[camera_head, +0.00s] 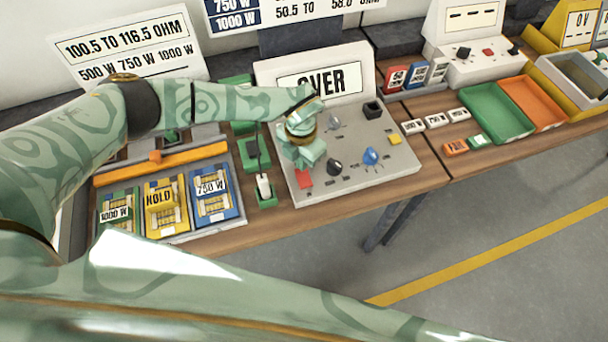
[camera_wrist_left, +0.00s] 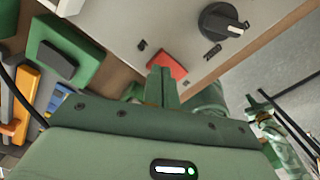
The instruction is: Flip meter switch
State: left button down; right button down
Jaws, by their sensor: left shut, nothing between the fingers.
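The meter (camera_head: 400,165) is a sloped light-grey panel whose raised display (camera_head: 322,80) reads OVER. A red square piece, apparently the switch (camera_head: 304,179), sits at its lower left corner; it also shows in the left wrist view (camera_wrist_left: 168,66). My left gripper (camera_head: 305,162) is shut and empty over the panel's left side. In the left wrist view its fingertips (camera_wrist_left: 160,72) overlap the red piece's left part; I cannot tell whether they touch. A pale green part of me at that view's right may be my right gripper (camera_wrist_left: 262,106); its jaws are unclear.
A black knob (camera_head: 334,167), a blue knob (camera_head: 371,156) and a black socket (camera_head: 373,109) stand on the panel. Green fixtures (camera_head: 254,152) stand just left of it. Colored trays (camera_head: 497,112) are at right. My large arm link crosses the foreground.

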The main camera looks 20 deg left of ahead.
pick_arm(q)
jog(key=shift+f+b, duration=0.65)
jog(key=shift+f, duration=0.3)
dwell(0.6)
notch_tip(320, 180, up, 7)
jog(key=p, duration=0.6)
jog(key=shift+r, duration=0.1)
dwell(0.3)
jog(key=shift+s, duration=0.1)
